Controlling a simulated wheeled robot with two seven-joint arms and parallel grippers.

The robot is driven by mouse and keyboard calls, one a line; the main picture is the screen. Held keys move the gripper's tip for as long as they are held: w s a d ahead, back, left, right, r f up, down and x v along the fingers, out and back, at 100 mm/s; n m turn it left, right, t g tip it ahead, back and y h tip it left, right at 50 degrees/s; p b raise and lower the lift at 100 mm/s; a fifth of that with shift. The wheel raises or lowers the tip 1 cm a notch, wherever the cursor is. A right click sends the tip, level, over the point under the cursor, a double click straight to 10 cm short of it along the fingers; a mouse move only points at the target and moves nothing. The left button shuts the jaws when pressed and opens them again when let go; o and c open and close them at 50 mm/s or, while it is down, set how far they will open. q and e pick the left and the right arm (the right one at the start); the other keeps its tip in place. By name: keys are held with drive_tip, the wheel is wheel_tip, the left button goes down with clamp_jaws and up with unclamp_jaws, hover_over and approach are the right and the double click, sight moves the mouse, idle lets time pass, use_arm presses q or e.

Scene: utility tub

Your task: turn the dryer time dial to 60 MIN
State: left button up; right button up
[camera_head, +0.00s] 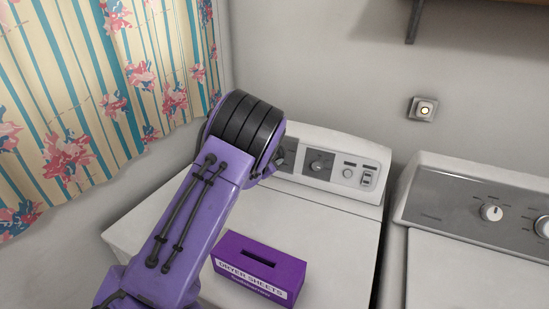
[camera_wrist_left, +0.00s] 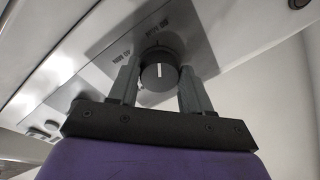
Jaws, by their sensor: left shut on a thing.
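The dryer (camera_head: 330,205) is the white machine in the middle of the head view, with a control panel along its back. In the wrist view a round dark time dial (camera_wrist_left: 158,76) with a white pointer line sits on a grey plate with small print. In the head view my purple left arm hides the fingers and most of this dial. My right gripper is not in view.
A purple dryer sheets box (camera_head: 258,272) stands on the dryer top. A second white machine (camera_head: 480,260) is at the right, and a flowered curtain (camera_head: 95,110) hangs at the left.

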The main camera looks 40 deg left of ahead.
use_arm(q)
drive_tip(key=shift+w+r, duration=0.15)
drive_tip(key=shift+r, duration=0.15)
drive_tip(key=o, duration=0.9)
drive_tip(key=shift+o, duration=0.8)
drive_tip(key=shift+w+f, duration=0.1)
drive_tip(key=shift+f, duration=0.15)
drive_tip(key=b+v, duration=0.2)
drive_tip(key=v, duration=0.8)
drive_tip(key=shift+s, duration=0.3)
drive_tip(key=shift+d, duration=0.1)
